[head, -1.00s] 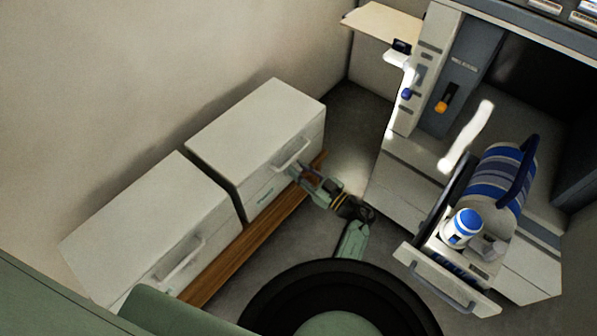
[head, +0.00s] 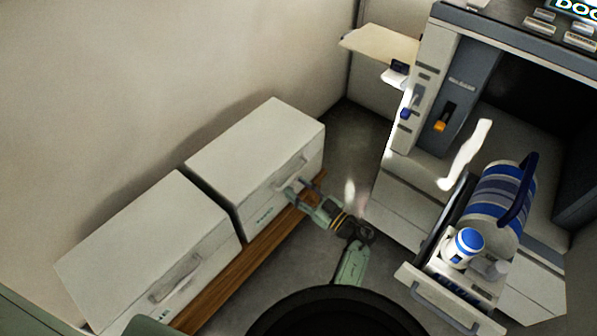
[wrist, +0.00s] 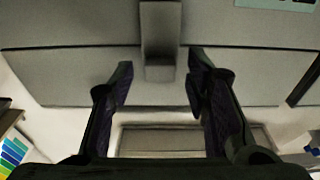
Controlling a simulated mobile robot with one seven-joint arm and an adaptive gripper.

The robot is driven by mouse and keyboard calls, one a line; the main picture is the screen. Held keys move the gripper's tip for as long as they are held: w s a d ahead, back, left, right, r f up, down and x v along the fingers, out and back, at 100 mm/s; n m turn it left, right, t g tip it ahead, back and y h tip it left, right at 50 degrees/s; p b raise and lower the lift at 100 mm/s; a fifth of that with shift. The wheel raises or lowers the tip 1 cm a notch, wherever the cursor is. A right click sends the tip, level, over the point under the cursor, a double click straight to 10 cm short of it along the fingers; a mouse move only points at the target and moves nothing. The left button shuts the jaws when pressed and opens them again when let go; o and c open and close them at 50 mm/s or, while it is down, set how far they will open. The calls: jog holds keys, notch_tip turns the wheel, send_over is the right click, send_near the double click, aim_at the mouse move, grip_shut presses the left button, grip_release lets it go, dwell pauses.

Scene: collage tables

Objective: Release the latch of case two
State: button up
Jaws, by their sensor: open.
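Two white cases with front handles stand side by side at the left. I cannot read which is case two. My gripper (head: 289,190) is at the front of the right white case (head: 255,145), just below its handle (head: 290,174). The left white case (head: 145,245) has a similar handle (head: 178,280). In the wrist view my gripper (wrist: 158,76) is open, with its dark fingers on either side of a grey upright piece (wrist: 160,40) on a pale surface. I cannot tell whether the fingers touch it.
A wooden bench (head: 245,262) runs below the cases. Grey floor (head: 345,125) lies between.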

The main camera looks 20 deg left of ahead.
jog(key=p, duration=0.1)
jog(key=r+h+p, duration=0.1)
jog(key=p, duration=0.1)
jog(key=shift+w+a+r, duration=0.1)
jog(key=shift+a+r, duration=0.2)
jog(key=shift+a, duration=0.05)
jog(key=b+v, duration=0.2)
jog(key=v, duration=0.9)
jog(key=w+a+r+n+y, duration=0.2)
jog(key=a+r, duration=0.2)
jog(key=r, duration=0.5)
jog(key=w+a+r+n+t+y, duration=0.1)
jog(key=a+r, duration=0.3)
jog(key=r, duration=0.6)
jog(key=w+a+r+n+y, duration=0.3)
jog(key=w+a+r, duration=0.1)
jog(key=r, duration=0.6)
jog(key=shift+a+r+n+t, duration=0.2)
jog(key=shift+a+n+t, duration=0.1)
jog(key=shift+n+t, duration=0.1)
jog(key=shift+w, duration=0.1)
